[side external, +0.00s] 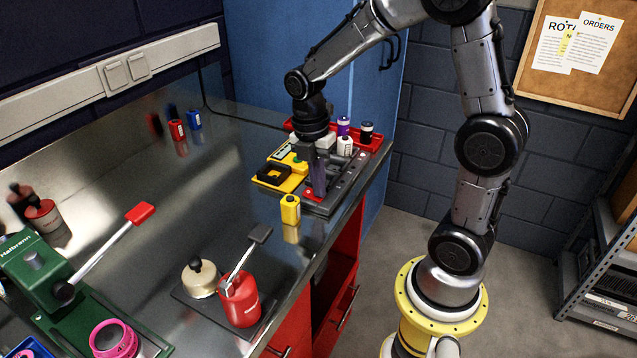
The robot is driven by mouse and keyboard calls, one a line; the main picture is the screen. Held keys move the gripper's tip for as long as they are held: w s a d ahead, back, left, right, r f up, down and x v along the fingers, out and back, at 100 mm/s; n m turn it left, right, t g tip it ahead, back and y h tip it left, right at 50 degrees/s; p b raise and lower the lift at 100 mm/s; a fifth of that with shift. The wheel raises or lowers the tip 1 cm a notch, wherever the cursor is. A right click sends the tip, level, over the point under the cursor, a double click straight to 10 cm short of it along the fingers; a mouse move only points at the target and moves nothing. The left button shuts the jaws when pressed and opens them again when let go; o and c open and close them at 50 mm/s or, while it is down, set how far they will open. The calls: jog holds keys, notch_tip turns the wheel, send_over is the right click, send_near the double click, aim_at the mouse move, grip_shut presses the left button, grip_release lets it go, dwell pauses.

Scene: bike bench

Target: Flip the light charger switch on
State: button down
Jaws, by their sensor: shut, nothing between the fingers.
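A dark grey charger-like unit (347,178) with slots lies near the bench's right edge. A small red part (313,196), perhaps its switch, shows at its front. My gripper (318,192) points down over this unit, its shut fingers right at or just above the red part. I cannot tell whether they touch it. The switch's position is too small to read, and my fingers partly hide it.
A yellow tray (268,184) with black parts lies left of the unit. A yellow battery (290,209) stands in front. A red tray (376,141) and small cylinders (345,146) stand behind. A red can (240,299) stands nearer the camera. Bare bench (215,205) lies to the left.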

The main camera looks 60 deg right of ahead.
jog(key=shift+f, duration=0.1)
jog(key=shift+w+r, duration=0.25)
jog(key=shift+w, duration=0.5)
notch_tip(320, 180, up, 14)
jog(key=s, duration=0.1)
jog(key=shift+s, duration=0.35)
jog(key=shift+a, duration=0.1)
